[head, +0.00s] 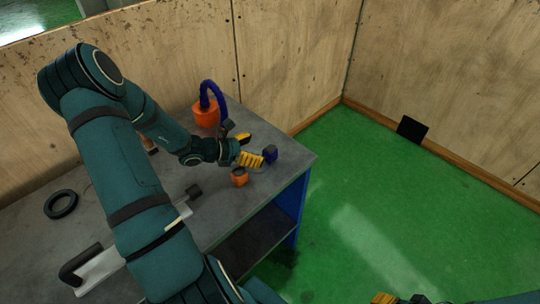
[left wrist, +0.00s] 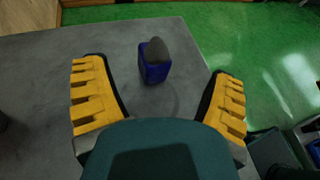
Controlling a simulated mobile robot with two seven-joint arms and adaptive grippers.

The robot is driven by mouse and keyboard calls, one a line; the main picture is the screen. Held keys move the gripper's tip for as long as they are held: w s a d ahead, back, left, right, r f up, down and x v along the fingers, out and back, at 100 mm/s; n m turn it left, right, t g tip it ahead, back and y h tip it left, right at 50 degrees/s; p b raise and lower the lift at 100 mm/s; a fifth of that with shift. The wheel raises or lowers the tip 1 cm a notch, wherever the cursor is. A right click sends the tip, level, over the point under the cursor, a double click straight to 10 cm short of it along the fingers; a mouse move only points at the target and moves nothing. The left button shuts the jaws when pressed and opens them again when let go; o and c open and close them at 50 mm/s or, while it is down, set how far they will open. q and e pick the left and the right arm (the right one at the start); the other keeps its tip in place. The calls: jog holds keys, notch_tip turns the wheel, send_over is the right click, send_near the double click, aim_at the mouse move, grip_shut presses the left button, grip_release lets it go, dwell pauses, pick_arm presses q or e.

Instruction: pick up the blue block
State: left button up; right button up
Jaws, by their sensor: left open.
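The blue block (head: 270,156) stands on the grey table top near its right corner. In the left wrist view the blue block (left wrist: 154,72) is small and dark blue, with a grey rounded piece at its top. My left gripper (head: 251,148) is open and empty, just left of the block. In the left wrist view its two yellow fingers are spread wide, with the block between and slightly beyond their tips. Part of my right gripper (head: 386,298) shows at the bottom edge of the head view; its jaws are mostly cut off.
A black ring (head: 61,204) lies on the table (head: 225,210) at the left. Green floor lies beyond the table's right edge.

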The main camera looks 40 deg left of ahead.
aim_at(270, 149)
pick_arm(q)
jog(key=shift+a+f+b+x, duration=0.1)
jog(key=shift+b+x, duration=0.2)
jog(key=shift+x, duration=1.1)
jog(key=shift+a+f+b+x, duration=0.15)
jog(key=shift+b+x, duration=0.15)
jog(key=shift+x, duration=1.05)
jog(key=c, duration=1.4)
jog(key=shift+c, duration=0.2)
